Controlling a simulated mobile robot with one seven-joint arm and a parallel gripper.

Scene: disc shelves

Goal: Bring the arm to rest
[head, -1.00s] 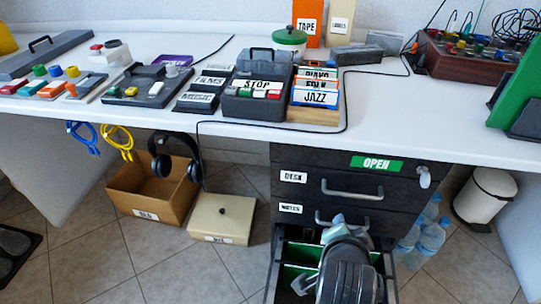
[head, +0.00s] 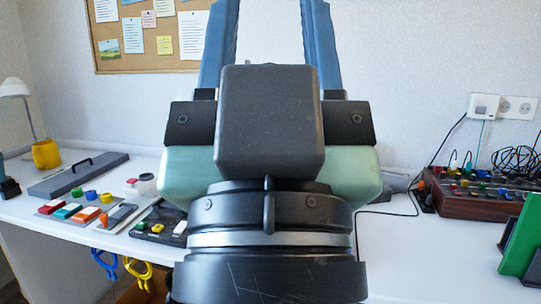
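My gripper (head: 268,30) fills the middle of the head view, raised close to the camera. Its two blue fingers point up and stand wide apart, with bare wall showing between them. Their tips run out of the top of the picture. No object shows between the fingers. The dark wrist and palm hide the middle of the desk (head: 400,245) behind them.
On the left of the desk are a grey case (head: 78,175), coloured blocks and a yellow cup (head: 46,154). On the right are a knobbed brown box (head: 470,190) with cables and a green panel (head: 522,240). A cork board (head: 150,40) hangs behind.

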